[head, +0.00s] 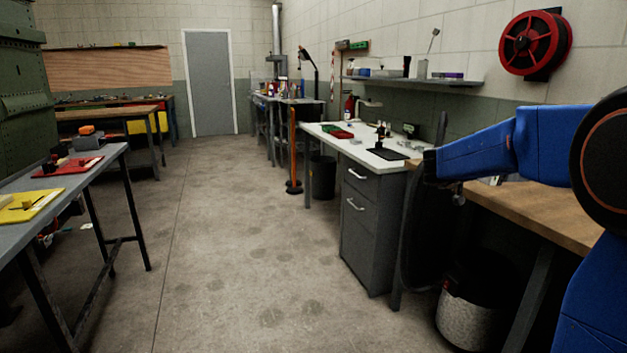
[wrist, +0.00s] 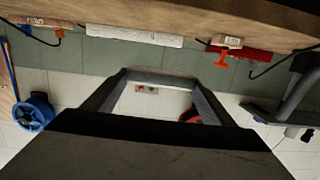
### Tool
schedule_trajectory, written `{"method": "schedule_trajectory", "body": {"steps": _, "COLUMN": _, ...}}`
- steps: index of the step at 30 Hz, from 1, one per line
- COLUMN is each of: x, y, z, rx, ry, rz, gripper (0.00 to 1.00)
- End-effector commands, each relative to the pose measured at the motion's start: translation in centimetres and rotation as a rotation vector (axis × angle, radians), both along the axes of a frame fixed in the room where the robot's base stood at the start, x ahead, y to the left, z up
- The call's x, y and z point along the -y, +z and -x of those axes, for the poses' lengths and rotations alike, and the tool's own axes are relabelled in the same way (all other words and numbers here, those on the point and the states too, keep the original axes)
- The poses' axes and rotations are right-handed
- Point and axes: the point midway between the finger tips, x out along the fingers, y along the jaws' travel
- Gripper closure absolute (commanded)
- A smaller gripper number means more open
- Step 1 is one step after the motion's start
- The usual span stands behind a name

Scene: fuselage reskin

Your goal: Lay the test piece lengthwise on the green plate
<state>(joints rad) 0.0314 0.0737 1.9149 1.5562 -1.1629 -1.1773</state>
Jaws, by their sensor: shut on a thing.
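In the wrist view my gripper (wrist: 160,75) shows as two dark fingers reaching out from a wide dark body. The fingers stand apart, and a thin dark grey bar (wrist: 158,71) spans between their tips. I take this bar for the test piece, shut in the jaws; its full shape is hard to tell. In the head view my blue arm reaches left from the right edge, and the jaws cannot be made out. A small green item (head: 327,128) lies on the white-topped bench; I cannot tell whether it is the green plate.
A grey table (head: 100,171) at left carries a red plate (head: 80,164) and a yellow plate (head: 38,203), with small items on them. The white-topped bench (head: 350,150) and a wooden bench (head: 540,210) line the right. A bin (head: 477,315) stands below. The middle floor is clear.

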Motion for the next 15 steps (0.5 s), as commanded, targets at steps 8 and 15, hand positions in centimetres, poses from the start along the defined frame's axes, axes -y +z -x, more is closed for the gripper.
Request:
{"method": "schedule_trajectory", "body": {"steps": 8, "x": -1.7, "y": -4.0, "z": -0.4, "rx": -0.005, "ry": 0.083, "rz": 0.0, "gripper": 0.49}}
{"method": "schedule_trajectory", "body": {"steps": 15, "x": -3.8, "y": -8.9, "z": -0.9, "rx": -0.007, "ry": 0.185, "rz": 0.0, "gripper": 0.49}}
